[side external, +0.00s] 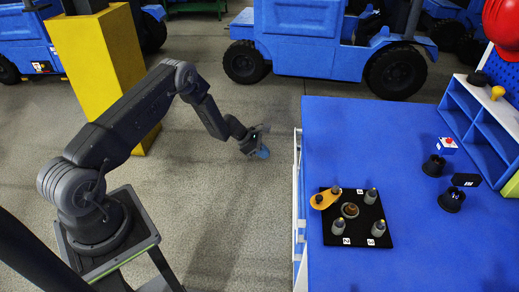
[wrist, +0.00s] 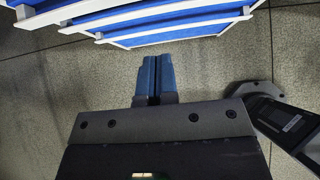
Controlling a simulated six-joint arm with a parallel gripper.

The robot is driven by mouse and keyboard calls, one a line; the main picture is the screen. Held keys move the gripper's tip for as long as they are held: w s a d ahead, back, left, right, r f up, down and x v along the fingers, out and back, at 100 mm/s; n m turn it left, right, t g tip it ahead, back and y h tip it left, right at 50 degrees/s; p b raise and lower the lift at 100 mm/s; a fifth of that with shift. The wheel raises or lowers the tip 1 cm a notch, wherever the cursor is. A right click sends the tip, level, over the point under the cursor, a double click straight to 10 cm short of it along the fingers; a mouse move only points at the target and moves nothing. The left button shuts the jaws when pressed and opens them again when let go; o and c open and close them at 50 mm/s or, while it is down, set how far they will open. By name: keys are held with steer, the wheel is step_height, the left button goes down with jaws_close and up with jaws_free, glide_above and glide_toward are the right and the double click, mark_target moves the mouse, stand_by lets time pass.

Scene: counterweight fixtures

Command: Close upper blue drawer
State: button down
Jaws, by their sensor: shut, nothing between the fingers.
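The blue workbench (side external: 440,240) has a white-edged drawer side (side external: 297,190) facing my arm, seen almost edge-on, with small white handles. In the wrist view, blue drawer fronts with white rails (wrist: 175,28) cross the top of the picture. I cannot tell which is the upper drawer or how far it stands out. My gripper (side external: 263,152) is left of the bench's drawer side, apart from it, over the floor. Its blue fingers (wrist: 154,80) are together and empty, pointing toward the drawers in the wrist view.
On the bench are a black plate (side external: 345,236) with several grey pegs and an orange piece, black cups (side external: 452,200) and a blue shelf (side external: 480,120). A yellow column (side external: 95,60) stands behind my arm. Bare floor lies between arm and bench.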

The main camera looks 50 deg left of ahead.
steer(key=s+d+r, duration=0.2)
steer(key=s+d, duration=0.3)
steer(key=s, duration=0.1)
steer(key=w+r+x, duration=0.1)
steer(key=x, duration=1.1)
steer(key=shift+w+d, duration=0.3)
steer(key=shift+d, duration=0.2)
